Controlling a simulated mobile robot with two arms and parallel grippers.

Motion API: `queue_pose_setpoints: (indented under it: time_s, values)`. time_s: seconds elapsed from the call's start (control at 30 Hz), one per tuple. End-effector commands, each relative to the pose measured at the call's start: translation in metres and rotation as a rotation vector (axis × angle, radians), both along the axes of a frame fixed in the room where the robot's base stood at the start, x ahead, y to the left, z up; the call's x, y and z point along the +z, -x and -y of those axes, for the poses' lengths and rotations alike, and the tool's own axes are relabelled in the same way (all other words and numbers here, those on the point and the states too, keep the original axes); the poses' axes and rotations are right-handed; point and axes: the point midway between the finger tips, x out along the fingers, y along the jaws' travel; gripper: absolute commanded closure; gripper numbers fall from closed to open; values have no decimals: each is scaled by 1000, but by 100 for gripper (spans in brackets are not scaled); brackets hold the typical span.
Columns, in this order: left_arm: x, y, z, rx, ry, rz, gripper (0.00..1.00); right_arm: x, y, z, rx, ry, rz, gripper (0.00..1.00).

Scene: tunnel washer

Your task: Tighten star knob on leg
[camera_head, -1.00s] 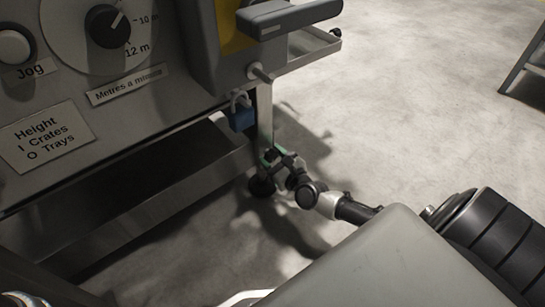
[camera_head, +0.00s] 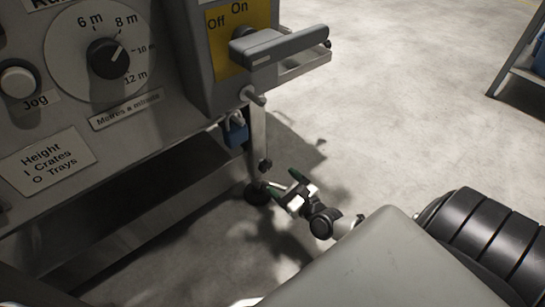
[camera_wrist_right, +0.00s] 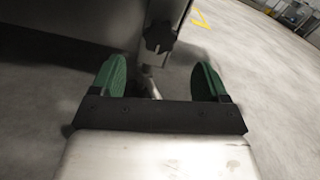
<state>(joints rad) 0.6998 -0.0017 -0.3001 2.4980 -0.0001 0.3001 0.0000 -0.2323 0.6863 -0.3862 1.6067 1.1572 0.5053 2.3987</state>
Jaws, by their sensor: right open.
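The dark star knob (camera_head: 265,165) sits low on the metal leg (camera_head: 258,130) under the machine's control panel. In the right wrist view the lobed knob (camera_wrist_right: 160,37) shows ahead, between and beyond the fingertips. My right gripper (camera_head: 286,187) is open and empty, with green finger pads spread. It is just below and to the right of the knob, apart from it. In the right wrist view the gripper (camera_wrist_right: 159,80) has a clear gap between its pads. My left gripper is not in view.
A blue padlock (camera_head: 235,133) hangs beside the leg. A round dark foot (camera_head: 257,193) stands on the floor below it. The switch handle (camera_head: 280,47) juts out above. A low metal shelf (camera_head: 130,215) runs left. The floor to the right is open.

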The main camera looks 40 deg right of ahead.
Motion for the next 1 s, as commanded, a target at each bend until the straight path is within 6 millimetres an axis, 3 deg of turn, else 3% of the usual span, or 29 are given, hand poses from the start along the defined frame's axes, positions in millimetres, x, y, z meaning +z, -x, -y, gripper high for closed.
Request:
queue_pose_setpoints:
  time_s: [0.1,0.27,1.0]
  values:
    - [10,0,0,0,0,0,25,2,19,1,1,0,-2,25]
    - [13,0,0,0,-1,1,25,1,31,2,0,0,0,25]
    - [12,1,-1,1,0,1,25,0,32,2,0,-1,0,25]
